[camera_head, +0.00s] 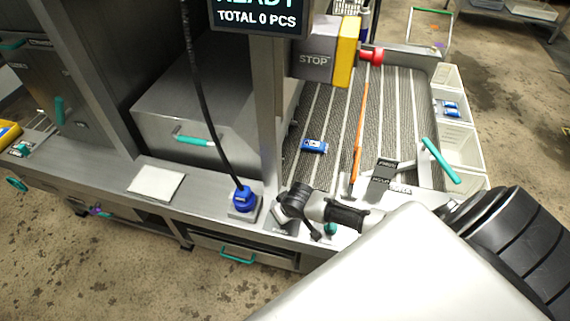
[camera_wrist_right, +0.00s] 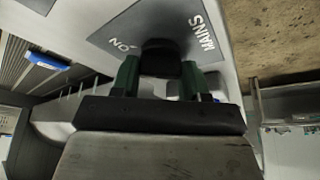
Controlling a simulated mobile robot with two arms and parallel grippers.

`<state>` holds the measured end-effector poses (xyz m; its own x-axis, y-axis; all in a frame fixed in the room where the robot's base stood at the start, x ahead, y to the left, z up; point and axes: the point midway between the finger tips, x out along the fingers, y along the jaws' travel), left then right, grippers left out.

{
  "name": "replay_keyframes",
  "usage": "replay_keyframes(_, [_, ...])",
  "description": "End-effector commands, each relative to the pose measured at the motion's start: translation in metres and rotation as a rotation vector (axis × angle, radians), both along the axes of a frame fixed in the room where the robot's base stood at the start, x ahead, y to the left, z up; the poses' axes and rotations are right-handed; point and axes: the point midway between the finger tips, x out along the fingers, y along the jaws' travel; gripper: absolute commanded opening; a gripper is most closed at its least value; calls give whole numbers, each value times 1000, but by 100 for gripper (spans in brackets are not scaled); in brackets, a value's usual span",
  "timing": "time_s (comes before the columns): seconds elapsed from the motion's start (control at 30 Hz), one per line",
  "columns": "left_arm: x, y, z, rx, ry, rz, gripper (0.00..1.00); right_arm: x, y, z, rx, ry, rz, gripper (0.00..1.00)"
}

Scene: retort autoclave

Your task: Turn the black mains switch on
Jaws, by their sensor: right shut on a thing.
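The black mains switch (camera_wrist_right: 160,52) is a round dark knob on a grey plate (camera_wrist_right: 172,18) marked MAINS and ON in the right wrist view. My right gripper (camera_wrist_right: 160,70) has its two green fingers on either side of the knob, shut on it. The knob's pointer and exact setting are hidden by the fingers and the dark shading. In the head view my right gripper (camera_head: 288,208) is at the front ledge of the machine, beside the upright post, and it covers the switch. My left gripper is in neither view.
A blue plug (camera_head: 243,198) with a black cable stands left of the switch. A conveyor (camera_head: 325,110) carries a small blue item (camera_head: 314,146). A yellow and grey STOP box (camera_head: 325,62) with a red button is above. White bins (camera_head: 462,150) line the right.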

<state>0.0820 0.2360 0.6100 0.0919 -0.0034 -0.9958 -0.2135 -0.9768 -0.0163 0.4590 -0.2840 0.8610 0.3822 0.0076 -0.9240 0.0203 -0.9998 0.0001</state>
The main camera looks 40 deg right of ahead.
Motion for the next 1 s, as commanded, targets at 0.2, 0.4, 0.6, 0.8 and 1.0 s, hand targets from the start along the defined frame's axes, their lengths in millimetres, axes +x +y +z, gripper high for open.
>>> replay_keyframes(0.2, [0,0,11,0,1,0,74,0,1,1,1,3,-83,21])
replay_keyframes(0.4, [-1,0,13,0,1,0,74,0,0,0,0,2,-113,21])
replay_keyframes(0.6, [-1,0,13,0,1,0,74,0,0,0,1,1,-117,21])
replay_keyframes(0.8, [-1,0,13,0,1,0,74,0,0,0,1,1,-117,21])
replay_keyframes(1.0, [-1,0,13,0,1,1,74,0,0,0,0,0,-116,70])
